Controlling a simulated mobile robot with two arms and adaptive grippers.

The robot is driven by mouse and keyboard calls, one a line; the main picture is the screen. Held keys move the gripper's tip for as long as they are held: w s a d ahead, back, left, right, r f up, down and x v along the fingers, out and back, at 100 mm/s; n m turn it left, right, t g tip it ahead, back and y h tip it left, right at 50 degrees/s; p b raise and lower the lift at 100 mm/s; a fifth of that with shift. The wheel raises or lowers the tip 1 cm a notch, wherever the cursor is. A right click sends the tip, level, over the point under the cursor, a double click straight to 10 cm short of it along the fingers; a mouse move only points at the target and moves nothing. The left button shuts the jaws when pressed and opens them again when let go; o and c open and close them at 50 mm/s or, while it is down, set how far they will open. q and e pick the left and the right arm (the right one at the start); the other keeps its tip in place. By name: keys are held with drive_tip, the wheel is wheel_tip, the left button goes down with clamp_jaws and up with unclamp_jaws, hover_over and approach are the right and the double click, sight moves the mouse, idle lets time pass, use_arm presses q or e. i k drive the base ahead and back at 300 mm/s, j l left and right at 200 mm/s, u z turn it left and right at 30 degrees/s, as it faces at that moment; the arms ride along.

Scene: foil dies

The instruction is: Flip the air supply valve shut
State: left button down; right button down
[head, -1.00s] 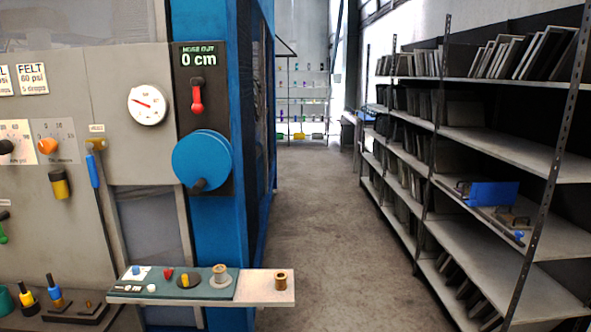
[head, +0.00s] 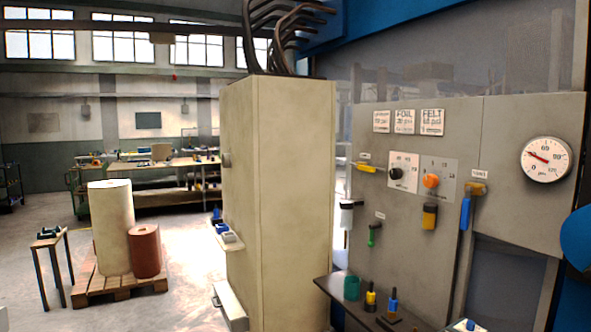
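The grey machine panel (head: 505,130) stands at the right of the head view and carries several valves. A yellow lever (head: 366,168) points sideways at the panel's left edge. A blue lever (head: 466,213) hangs down from a brass valve body (head: 474,189) under a small label. A green handle (head: 372,236) sits lower on the left, tilted slightly from upright. The labels are too small to read, so I cannot tell which one is the air supply valve. The round gauge (head: 547,159) has a red needle pointing to the upper left. Neither of my grippers is in view.
A tall beige cabinet (head: 278,200) stands left of the panel. A dark ledge (head: 330,287) with several coloured tools juts out below the valves. A pallet (head: 120,286) with white and red-brown rolls stands at the left. Open floor (head: 190,270) lies between pallet and cabinet.

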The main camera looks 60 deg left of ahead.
sight(372, 170)
drive_tip(key=i+j+u, duration=0.2)
drive_tip(key=u, duration=0.2)
drive_tip(key=i+j+u, duration=0.3)
drive_tip(key=u, duration=0.15)
drive_tip(key=i+j+u, duration=0.25)
drive_tip(key=u, duration=0.15)
drive_tip(key=i+j+u, duration=0.15)
drive_tip(key=i, duration=0.35)
